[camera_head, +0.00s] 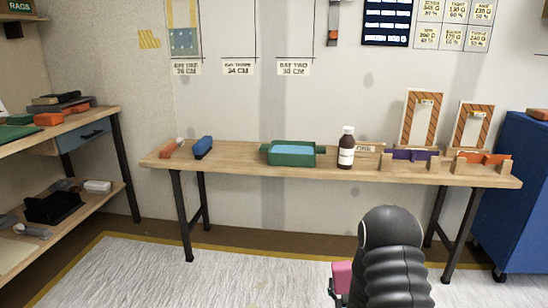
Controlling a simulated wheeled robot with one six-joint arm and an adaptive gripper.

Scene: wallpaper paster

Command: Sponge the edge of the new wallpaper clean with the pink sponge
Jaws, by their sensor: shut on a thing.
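My gripper (335,287) shows only in part at the bottom of the head view, left of my dark ribbed arm. It is shut on the pink sponge (343,276), of which a small part shows; my arm hides the rest. They are in front of the table, apart from the wall. A patterned wallpaper strip (183,18) with yellow side borders and a blue lower part hangs on the wall at the upper left, above a bay label. I cannot tell whether its edge is clean.
The long table (240,163) along the wall bears a green tray (291,147) with blue inside, a brown bottle (346,150), a blue brush (203,146) and wooden holders. Shelves (60,140) stand left, a blue cabinet (525,190) right. The sheet-covered floor (180,270) is clear.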

